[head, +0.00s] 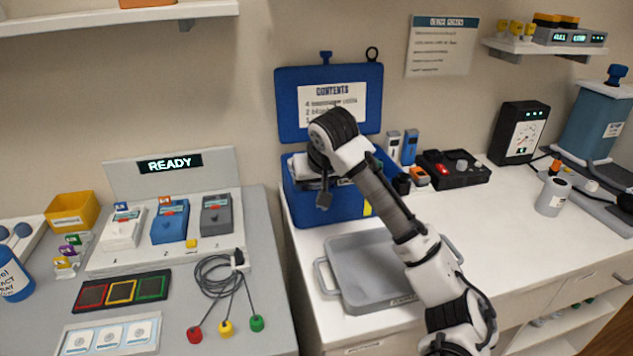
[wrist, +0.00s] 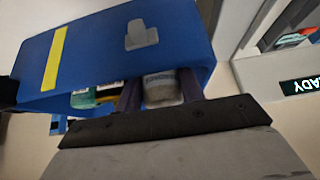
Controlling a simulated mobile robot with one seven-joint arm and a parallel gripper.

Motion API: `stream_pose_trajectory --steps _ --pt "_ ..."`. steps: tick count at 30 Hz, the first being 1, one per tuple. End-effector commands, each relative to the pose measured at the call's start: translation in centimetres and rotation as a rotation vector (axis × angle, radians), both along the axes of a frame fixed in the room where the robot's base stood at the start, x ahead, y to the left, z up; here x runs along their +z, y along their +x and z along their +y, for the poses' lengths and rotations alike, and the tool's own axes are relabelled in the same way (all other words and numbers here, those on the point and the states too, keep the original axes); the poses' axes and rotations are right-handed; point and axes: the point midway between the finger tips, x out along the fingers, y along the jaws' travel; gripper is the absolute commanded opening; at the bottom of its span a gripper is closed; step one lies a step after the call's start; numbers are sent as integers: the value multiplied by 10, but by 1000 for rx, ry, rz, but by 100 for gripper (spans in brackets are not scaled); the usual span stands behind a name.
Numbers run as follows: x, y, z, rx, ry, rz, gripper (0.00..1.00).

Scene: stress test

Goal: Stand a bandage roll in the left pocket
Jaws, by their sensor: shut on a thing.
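The blue box (head: 330,206) stands open on the white counter, its lid (head: 290,110) raised behind it with a contents card. My gripper (wrist: 160,90) is shut on a pale grey bandage roll (wrist: 163,88), with one dark finger on each side of it. In the wrist view the roll is at the opening of the blue box (wrist: 110,45); how deep it sits I cannot tell. Green and yellow things (wrist: 97,97) lie inside the box beside the roll. In the head view my arm hides most of the box's inside, and the pockets cannot be made out.
A grey tray (head: 350,299) lies in front of the box, under my arm. To the right of the box stand small blue and grey devices (head: 409,147) and a black unit (head: 455,181). The left bench holds the READY panel (head: 170,163) and coiled leads (head: 215,275).

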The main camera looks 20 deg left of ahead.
Motion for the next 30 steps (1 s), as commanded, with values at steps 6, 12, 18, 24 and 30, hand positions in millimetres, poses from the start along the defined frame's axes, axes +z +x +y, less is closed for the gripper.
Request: stream_pose_trajectory --steps 6,12,18,24,30 --pt "0 0 0 0 0 0 44" --pt "0 0 0 0 0 0 64" --pt "1 0 0 0 0 0 64" --pt "17 -9 -5 2 1 -3 64" --pt "55 -29 -20 2 1 -4 64"
